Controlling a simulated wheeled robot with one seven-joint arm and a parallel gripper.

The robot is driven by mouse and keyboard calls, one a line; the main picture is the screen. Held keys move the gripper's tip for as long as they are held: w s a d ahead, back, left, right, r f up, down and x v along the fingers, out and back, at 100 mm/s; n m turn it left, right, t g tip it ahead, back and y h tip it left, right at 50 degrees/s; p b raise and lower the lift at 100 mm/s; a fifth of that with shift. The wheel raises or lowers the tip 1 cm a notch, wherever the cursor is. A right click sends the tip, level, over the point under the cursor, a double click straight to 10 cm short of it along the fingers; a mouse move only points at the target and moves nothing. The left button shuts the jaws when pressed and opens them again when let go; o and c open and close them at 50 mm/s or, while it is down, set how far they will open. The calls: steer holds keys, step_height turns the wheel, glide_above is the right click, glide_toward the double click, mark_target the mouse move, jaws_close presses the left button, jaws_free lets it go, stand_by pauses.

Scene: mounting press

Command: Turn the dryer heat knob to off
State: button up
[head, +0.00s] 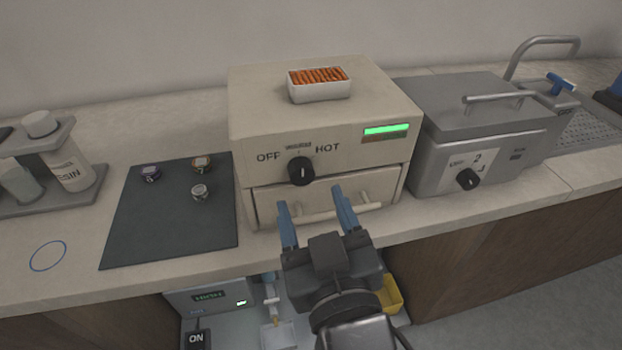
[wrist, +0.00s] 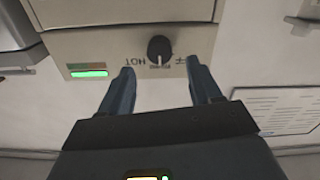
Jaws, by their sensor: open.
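The dryer is a beige box (head: 330,112) with a black heat knob (head: 301,171) on its front, between the printed words OFF at left and HOT at right. The knob's white mark points up at the small middle label. In the wrist view the picture is upside down, and the knob (wrist: 160,49) shows ahead, between and beyond the fingers. My gripper (head: 313,200) is open, its two blue fingers apart and empty, in front of the dryer and lower than the knob in the head view. The fingers appear clear of the knob.
A green-lit indicator (head: 387,129) is right of the knob. A drawer with a bar handle (head: 340,213) lies below it. A white tray of orange pieces (head: 320,88) sits on top. A grey press (head: 480,140) stands right; a dark mat (head: 172,225) with small round pieces lies left.

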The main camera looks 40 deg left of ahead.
mark_target(301, 178)
steer(key=shift+x, duration=2.75)
steer(key=shift+c, duration=0.2)
steer(key=c, duration=1)
steer(key=n+b, duration=0.1)
steer(key=n, duration=0.5)
steer(key=shift+f, duration=0.1)
steer(key=n+b, duration=0.2)
steer(key=n, duration=0.3)
steer(key=shift+n, duration=0.3)
